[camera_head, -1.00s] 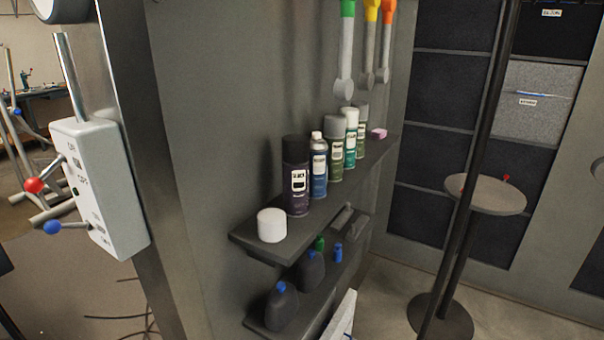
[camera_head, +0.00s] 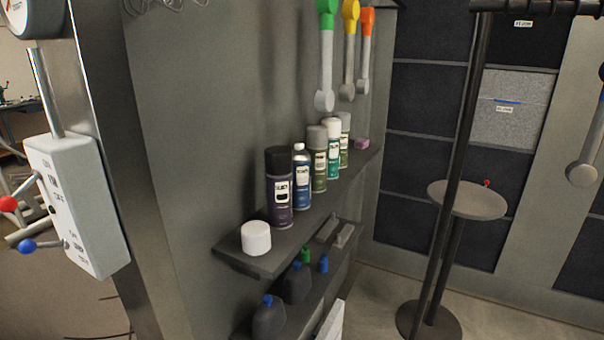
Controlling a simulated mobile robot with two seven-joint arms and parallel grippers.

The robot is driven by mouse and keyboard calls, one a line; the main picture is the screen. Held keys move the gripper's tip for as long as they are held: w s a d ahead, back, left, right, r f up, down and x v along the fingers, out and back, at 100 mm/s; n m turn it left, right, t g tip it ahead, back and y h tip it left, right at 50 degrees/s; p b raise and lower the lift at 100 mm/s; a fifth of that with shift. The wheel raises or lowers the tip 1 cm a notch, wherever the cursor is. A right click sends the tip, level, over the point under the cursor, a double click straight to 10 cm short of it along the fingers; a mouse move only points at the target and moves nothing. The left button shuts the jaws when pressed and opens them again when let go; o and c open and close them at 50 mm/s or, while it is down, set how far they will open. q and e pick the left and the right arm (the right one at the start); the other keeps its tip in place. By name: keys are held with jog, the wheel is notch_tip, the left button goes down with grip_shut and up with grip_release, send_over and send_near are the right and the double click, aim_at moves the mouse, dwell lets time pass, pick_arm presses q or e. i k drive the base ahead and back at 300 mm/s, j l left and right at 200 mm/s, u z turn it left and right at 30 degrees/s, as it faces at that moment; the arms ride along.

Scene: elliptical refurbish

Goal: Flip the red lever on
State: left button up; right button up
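The red lever (camera_head: 9,204) is a short grey rod with a red ball end. It sticks out to the left from a white switch box (camera_head: 85,205) at the far left of the head view. A blue-ended lever (camera_head: 29,246) sits just below it on the same box. Small printed labels show on the box but are too blurred to read surely. Neither of my grippers is in view.
A wall shelf (camera_head: 232,262) holds a white jar (camera_head: 256,238) and several spray cans (camera_head: 280,188). Coloured-handled wrenches (camera_head: 326,60) hang above. A round stand (camera_head: 467,200) with a dark pole is at right. Open floor lies between shelf and stand.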

aim_at(9, 204)
jog(key=u, duration=1.35)
